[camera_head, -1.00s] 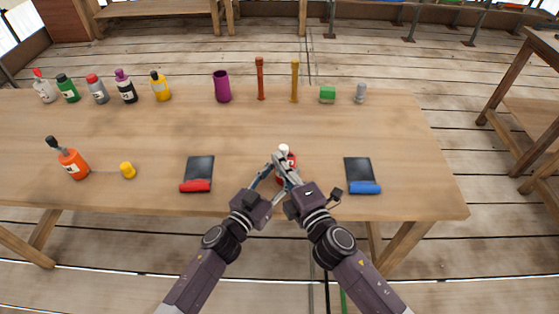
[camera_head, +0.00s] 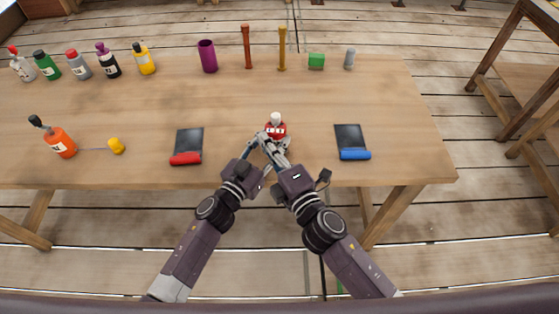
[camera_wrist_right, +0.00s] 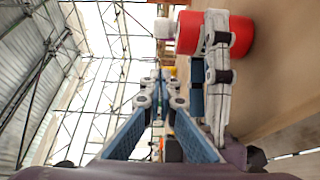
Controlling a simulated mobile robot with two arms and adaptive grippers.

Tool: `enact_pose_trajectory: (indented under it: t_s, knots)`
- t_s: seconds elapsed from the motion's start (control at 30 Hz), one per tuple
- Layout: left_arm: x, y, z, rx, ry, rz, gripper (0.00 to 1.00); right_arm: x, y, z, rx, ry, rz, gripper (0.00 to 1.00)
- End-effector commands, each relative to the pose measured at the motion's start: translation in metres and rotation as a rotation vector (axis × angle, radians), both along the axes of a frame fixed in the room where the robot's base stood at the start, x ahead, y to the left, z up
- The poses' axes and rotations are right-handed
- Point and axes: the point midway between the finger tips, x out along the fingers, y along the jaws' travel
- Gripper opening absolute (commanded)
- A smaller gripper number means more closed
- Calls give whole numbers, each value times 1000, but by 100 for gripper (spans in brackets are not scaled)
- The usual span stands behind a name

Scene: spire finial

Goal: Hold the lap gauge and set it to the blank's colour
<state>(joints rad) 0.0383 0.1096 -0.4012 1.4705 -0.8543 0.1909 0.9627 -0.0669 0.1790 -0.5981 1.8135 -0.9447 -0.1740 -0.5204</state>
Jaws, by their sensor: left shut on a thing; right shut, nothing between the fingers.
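A red piece with a white knob and white marks on its front, apparently the lap gauge (camera_head: 276,130), is near the table's front middle. In the right wrist view its red body (camera_wrist_right: 242,36) lies sideways, with a light grey finger across it. My left gripper (camera_head: 262,138) is shut on it. My right gripper (camera_head: 272,142) is shut and empty, close beside it; its blue-grey fingers (camera_wrist_right: 160,88) show in the wrist view. Which thing is the blank I cannot tell: a reddish-brown post (camera_head: 247,48), an ochre post (camera_head: 282,50) and a green block (camera_head: 316,61) stand behind.
Dark pads with a red roll (camera_head: 186,159) and a blue roll (camera_head: 355,155) flank the grippers. An orange bottle (camera_head: 59,141) and yellow piece (camera_head: 116,146) are at left. Several bottles, a purple cup (camera_head: 207,57) and a grey peg (camera_head: 349,59) stand behind. The table's middle is clear.

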Motion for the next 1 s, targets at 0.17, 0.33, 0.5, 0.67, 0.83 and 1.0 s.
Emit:
enact_pose_trajectory:
  t_s: [0.17,0.33,0.5,0.67,0.83,1.0]
  knots:
    - [0,1,-2,2,3,3,13,-33,-15,-1,2,3,3,0]
    - [1,1,-2,2,3,3,13,-55,-26,0,1,2,3,0]
    - [1,2,-1,2,3,4,13,-67,-33,0,1,0,4,0]
    - [1,2,-1,2,3,5,13,-72,-35,1,0,-1,4,0]
    - [1,2,-1,2,3,5,13,-72,-35,1,1,-2,4,0]
    - [1,2,-1,2,2,5,51,-72,-35,1,1,0,4,0]
